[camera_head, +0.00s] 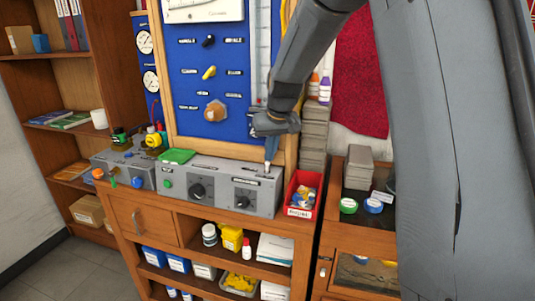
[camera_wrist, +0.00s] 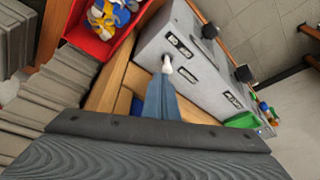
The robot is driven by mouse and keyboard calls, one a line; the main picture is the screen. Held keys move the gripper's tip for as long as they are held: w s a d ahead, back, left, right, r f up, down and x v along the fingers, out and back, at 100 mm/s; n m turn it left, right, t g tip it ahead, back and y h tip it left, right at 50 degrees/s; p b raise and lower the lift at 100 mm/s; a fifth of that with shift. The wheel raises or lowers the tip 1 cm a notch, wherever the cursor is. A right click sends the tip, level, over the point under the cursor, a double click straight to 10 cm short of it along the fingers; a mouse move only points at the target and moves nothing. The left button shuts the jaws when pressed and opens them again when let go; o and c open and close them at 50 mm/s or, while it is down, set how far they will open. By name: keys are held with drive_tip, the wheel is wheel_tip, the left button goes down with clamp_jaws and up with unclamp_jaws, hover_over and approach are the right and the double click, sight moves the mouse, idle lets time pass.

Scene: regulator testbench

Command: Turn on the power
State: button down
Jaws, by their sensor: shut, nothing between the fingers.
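The grey control box (camera_head: 222,186) stands on the wooden bench, with black knobs and labels on its front panel. A small white switch lever (camera_wrist: 167,63) shows near the box's end in the wrist view, just beyond my fingertips. My gripper (camera_head: 271,160) points down at the right part of the box's top edge; its closed fingers also show in the wrist view (camera_wrist: 161,84). The fingers are shut and empty, at or very near the lever. I cannot tell whether they touch it. The lever's on or off position is unclear.
A red bin (camera_head: 302,194) of small parts stands right of the box. A blue panel (camera_head: 208,75) with a wooden frame rises behind. Grey stacked blocks (camera_head: 314,135) stand behind the bin. The shelves below hold bottles and boxes.

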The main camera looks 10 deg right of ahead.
drive_tip(key=shift+s+d+f, duration=0.25)
drive_tip(key=shift+s+f, duration=0.05)
drive_tip(key=shift+r, duration=0.1)
drive_tip(key=shift+s+d+r+p, duration=0.2)
drive_tip(key=shift+d+r+p, duration=0.1)
drive_tip(key=shift+d, duration=0.3)
drive_tip(key=shift+s+d, duration=0.1)
drive_tip(key=s+d+r+p, duration=0.4)
drive_tip(key=s+d+r, duration=0.1)
drive_tip(key=s, duration=0.1)
drive_tip(key=shift+r, duration=0.25)
drive_tip(key=shift+d, duration=0.1)
